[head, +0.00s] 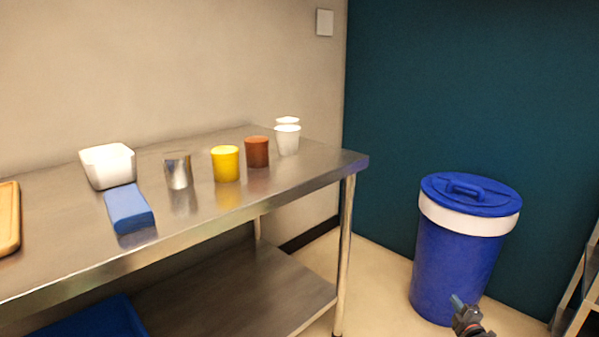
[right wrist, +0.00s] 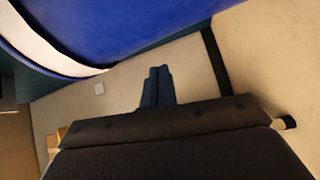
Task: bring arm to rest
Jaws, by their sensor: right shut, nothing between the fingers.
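My right gripper (head: 459,304) shows at the bottom of the head view, in front of the lower part of the blue bin (head: 455,260). In the right wrist view its two fingers (right wrist: 158,72) are together, with nothing between them. It is away from the table and holds nothing. My left gripper is not in the head view.
A steel table (head: 295,190) carries a white container (head: 108,166), a blue block (head: 129,208), a metal cup (head: 178,171), a yellow cup (head: 225,164), a brown cup (head: 257,152) and white cups (head: 287,140). A wooden board (head: 9,218) lies at left. A rack (head: 578,290) stands at right.

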